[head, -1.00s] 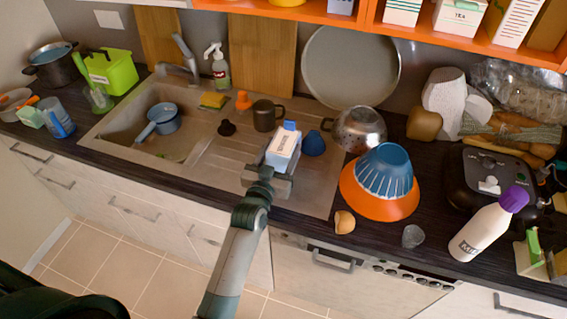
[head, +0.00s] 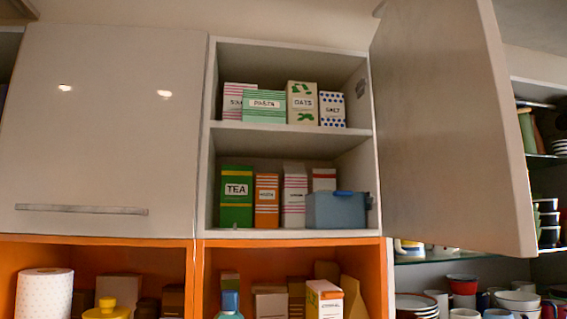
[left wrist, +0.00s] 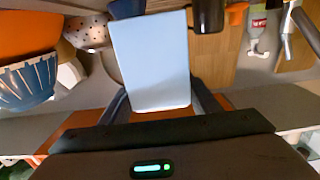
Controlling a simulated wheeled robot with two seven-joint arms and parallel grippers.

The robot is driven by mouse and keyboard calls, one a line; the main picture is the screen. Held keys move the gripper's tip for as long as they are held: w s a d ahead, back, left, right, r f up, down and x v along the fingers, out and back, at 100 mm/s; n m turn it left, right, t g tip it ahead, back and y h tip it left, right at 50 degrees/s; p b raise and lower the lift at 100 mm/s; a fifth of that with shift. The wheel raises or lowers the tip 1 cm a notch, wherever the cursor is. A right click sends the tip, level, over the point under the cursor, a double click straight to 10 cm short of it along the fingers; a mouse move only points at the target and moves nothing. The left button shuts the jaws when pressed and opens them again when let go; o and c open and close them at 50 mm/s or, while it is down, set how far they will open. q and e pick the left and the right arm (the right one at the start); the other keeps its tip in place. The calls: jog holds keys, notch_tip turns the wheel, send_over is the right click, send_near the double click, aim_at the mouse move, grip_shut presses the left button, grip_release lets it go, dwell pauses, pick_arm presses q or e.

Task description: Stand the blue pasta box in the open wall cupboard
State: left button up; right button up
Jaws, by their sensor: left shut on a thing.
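A pale blue box (left wrist: 151,60) stands out in the left wrist view, its plain face toward the camera and no lettering visible. My left gripper (left wrist: 158,100) is shut on it, with a dark finger at each side. The open wall cupboard (head: 297,133) shows in the head view, with an upper and a lower compartment. Its door (head: 448,125) is swung out to the right. Neither gripper shows in the head view, and my right gripper is in no current view.
Upper compartment boxes include a green-striped PASTA box (head: 264,106) and a SALT box (head: 332,109), with a gap to their right. A TEA box (head: 237,197), several others and a blue-grey container (head: 336,210) fill most of the lower compartment. A closed door (head: 105,130) is left.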

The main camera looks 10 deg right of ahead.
pick_arm(q)
jog(key=shift+s, duration=0.1)
dwell(0.6)
jog(key=shift+s+f, duration=0.1)
jog(key=shift+s, duration=0.15)
jog(key=s+a+b, duration=0.1)
jog(key=s+b, duration=1.1)
jog(key=s, duration=0.8)
jog(key=shift+a+f+y, duration=0.15)
jog(key=shift+f+y, duration=0.15)
jog(key=shift+f, duration=0.1)
